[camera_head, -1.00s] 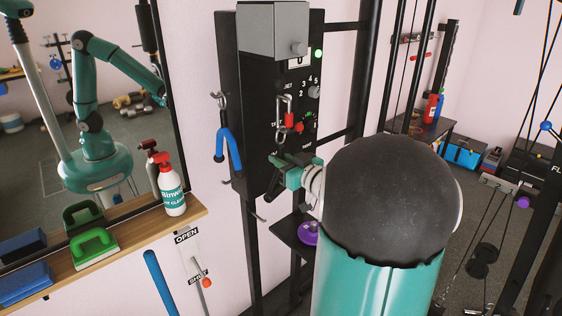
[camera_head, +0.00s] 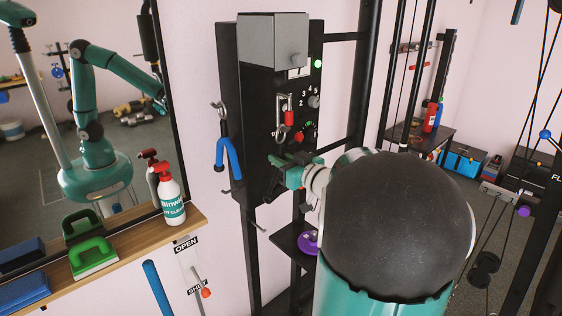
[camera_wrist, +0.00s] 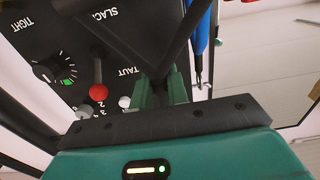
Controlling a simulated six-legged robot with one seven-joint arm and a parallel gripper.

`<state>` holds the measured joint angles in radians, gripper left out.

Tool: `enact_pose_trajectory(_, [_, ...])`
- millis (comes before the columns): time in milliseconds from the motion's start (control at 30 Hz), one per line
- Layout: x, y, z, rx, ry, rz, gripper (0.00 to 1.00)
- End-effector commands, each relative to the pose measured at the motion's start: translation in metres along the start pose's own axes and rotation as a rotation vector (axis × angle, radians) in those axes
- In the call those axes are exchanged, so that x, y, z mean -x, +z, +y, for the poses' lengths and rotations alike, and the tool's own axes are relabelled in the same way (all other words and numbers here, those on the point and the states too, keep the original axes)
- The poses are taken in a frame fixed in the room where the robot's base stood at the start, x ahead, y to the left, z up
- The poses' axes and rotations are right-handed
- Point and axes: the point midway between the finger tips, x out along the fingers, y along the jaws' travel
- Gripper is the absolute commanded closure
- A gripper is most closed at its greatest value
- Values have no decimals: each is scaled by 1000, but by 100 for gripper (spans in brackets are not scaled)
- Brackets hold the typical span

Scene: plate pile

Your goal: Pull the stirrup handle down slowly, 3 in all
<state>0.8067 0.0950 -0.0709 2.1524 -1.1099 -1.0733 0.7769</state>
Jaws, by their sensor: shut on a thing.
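In the head view my gripper (camera_head: 287,172) is in front of the lower part of a dark wall panel (camera_head: 256,120). In the wrist view its green fingers (camera_wrist: 162,88) are shut on a dark bar (camera_wrist: 178,45), which I take to be part of the stirrup handle. Most of the handle is hidden by the gripper and my arm. A silver link with a red sleeve (camera_head: 289,112) hangs on the panel above the gripper. A small window (camera_head: 299,72) sits under the grey box and its digit is hard to read.
A red-knobbed lever (camera_wrist: 98,92) and a dial (camera_wrist: 55,70) sit beside the fingers. A shelf (camera_head: 140,240) with a spray bottle is at left; a black rack and cables stand at right.

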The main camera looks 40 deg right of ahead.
Motion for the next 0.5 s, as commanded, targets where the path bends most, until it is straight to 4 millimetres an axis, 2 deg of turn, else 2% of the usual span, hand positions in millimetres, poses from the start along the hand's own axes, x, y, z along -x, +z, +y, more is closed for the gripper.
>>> enact_pose_trajectory(267, [0, 4, -1, -3, -1, -7, 100])
enact_pose_trajectory(500, [0, 22, 0, -6, 0, -9, 100])
